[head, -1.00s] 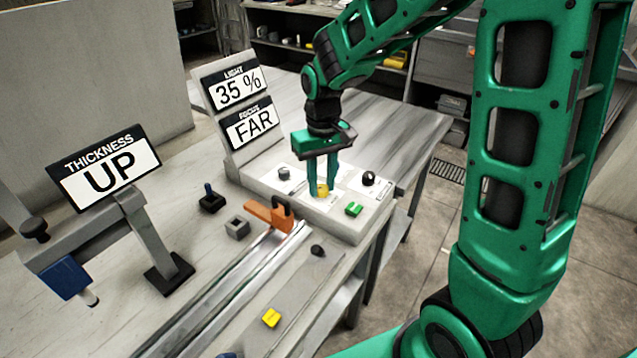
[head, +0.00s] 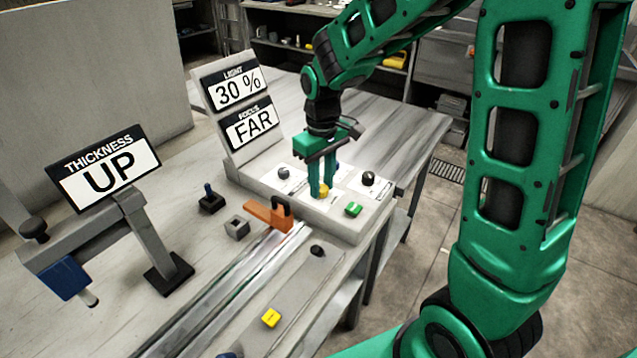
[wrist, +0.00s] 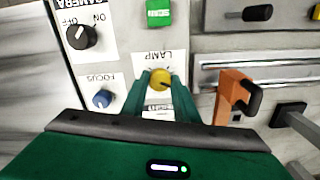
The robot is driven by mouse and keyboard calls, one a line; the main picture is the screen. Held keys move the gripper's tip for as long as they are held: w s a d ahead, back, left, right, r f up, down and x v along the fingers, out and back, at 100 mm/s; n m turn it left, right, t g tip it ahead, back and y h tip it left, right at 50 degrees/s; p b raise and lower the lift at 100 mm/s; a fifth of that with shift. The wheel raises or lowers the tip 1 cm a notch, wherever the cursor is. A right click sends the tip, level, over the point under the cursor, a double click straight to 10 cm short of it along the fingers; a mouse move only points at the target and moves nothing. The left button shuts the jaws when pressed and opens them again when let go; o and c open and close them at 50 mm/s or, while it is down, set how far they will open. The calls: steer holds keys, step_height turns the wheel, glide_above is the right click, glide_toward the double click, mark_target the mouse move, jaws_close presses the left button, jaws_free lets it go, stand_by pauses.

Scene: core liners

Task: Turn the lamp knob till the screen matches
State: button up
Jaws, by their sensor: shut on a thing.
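The yellow lamp knob (wrist: 161,79) sits on the light control panel (head: 322,219), under the label LAMP in the wrist view. My gripper (wrist: 160,82) is over the panel with its green fingers shut on the yellow knob, one finger on each side. In the head view the knob (head: 323,191) shows between the fingertips. The light screen (head: 237,88) behind the panel reads 30 %. The focus screen (head: 251,128) below it reads FAR.
The black camera knob (wrist: 80,36), blue focus knob (wrist: 102,98) and green scan button (wrist: 158,13) are close by on the panel. An orange clamp (head: 268,215) stands at the panel's left front. A thickness screen (head: 108,168) reading UP is at left.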

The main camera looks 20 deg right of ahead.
mark_target(322, 187)
steer(key=o, duration=1.1)
steer(key=shift+c, duration=0.2)
step_height(322, 187, up, 11)
steer(key=shift+f, duration=0.15)
steer(key=s+d+m, duration=0.5)
steer(key=s+d, duration=0.6)
steer(key=d, duration=0.1)
steer(key=s+d+f+m, duration=0.2)
steer(key=s, duration=0.5)
steer(key=s+d+f+m, duration=0.1)
steer(key=s+d+m, duration=0.2)
steer(key=s, duration=0.5)
steer(key=shift+d+f+m, duration=0.2)
steer(key=shift+f+m, duration=0.1)
steer(key=shift+f, duration=0.05)
